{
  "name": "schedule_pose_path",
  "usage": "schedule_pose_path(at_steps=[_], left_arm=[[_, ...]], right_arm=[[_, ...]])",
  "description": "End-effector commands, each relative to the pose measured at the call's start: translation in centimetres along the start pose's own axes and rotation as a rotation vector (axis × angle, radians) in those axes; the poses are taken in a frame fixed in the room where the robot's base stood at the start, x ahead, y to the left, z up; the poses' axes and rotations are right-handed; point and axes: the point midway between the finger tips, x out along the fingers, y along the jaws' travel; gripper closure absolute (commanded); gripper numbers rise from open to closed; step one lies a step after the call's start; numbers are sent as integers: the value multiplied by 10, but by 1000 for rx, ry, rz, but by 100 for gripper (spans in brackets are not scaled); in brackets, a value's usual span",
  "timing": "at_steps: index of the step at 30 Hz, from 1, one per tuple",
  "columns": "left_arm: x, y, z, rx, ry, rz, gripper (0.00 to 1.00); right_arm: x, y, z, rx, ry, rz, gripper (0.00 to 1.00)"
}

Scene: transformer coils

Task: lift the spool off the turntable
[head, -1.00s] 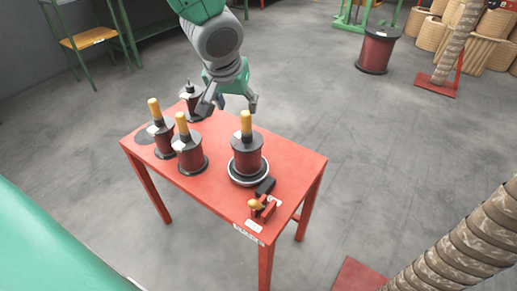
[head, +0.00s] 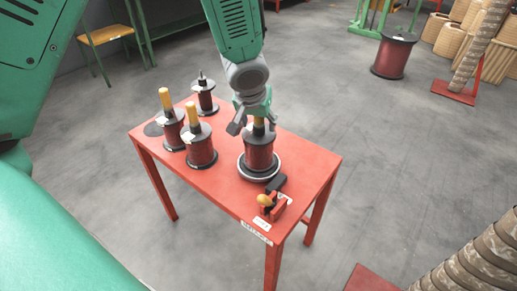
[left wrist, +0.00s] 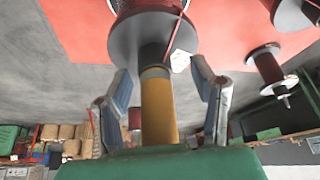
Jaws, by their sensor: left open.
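The spool (head: 259,155) stands upright on the round turntable (head: 246,176) at the right part of the red table. It has dark red winding, dark flanges and a yellow handle on top. My left gripper (head: 254,126) is directly above it, pointing down, with its fingers open around the handle. In the left wrist view the yellow handle (left wrist: 158,108) stands between the two spread fingers (left wrist: 163,95), with a gap on each side. The spool's dark flange (left wrist: 125,38) lies beyond the fingertips. My right gripper is not in view.
Several other spools, including one with a yellow handle (head: 201,152), stand at the table's left and back. A small red device with a yellow knob (head: 266,201) and a black block (head: 276,183) sit beside the turntable. A larger reel (head: 394,56) stands on the floor.

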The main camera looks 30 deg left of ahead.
Motion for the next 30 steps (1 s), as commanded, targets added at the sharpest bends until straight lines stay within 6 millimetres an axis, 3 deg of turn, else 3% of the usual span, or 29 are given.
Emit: schedule_pose_path(at_steps=[3, 4, 8, 20, 30], left_arm=[[-1, 1, 0, 0, 1, 0, 49], [-1, 1, 0, 0, 1, 0, 56], [-1, 0, 0, 0, 0, 0, 100], [-9, 1, -5, -2, 4, 3, 100], [-67, 1, -31, -3, 6, 4, 100]], right_arm=[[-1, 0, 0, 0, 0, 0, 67], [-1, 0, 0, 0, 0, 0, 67], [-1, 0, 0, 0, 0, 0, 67], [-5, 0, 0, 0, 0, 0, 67], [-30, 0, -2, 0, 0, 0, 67]])
